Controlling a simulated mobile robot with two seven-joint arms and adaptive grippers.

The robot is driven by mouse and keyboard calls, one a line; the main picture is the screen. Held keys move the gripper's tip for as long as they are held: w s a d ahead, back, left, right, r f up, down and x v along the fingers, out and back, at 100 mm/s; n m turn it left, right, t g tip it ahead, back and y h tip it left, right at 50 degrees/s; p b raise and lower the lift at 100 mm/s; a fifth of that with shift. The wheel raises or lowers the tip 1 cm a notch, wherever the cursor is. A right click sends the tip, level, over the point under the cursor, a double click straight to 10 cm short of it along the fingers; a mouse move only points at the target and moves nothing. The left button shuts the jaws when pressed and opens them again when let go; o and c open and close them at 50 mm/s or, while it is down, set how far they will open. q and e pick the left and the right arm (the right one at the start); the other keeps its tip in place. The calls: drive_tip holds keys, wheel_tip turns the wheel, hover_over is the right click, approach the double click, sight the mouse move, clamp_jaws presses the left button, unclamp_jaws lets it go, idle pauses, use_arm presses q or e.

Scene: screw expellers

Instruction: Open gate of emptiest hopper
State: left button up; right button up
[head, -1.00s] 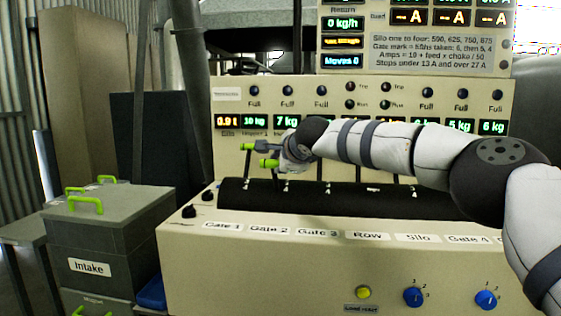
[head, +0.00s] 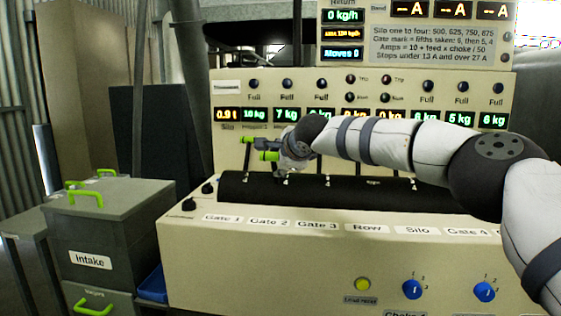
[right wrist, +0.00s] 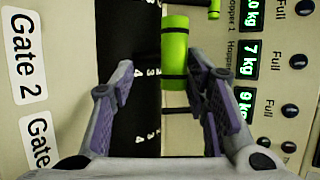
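My right gripper (right wrist: 165,85) is open. In the right wrist view its two fingers stand apart on either side of a green lever handle (right wrist: 175,55) beside the Gate 2 label. I cannot tell whether they touch it. In the head view the right gripper is over the left end of the gate levers, near the green handles (head: 248,140). The hopper displays (head: 255,115) read 10 kg and 7 kg at left; the third looks like 9 kg (right wrist: 243,107) in the wrist view. On the right they read about 6, 5 and 6 kg. My left gripper is not in view.
My right arm crosses the panel and hides some displays and levers. A sign (head: 437,45) gives feed rules. Blue knobs (head: 412,289) and a yellow button (head: 362,284) are on the console front. A grey Intake box (head: 105,225) stands at left.

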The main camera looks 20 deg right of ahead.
drive_tip(key=v, duration=1.2)
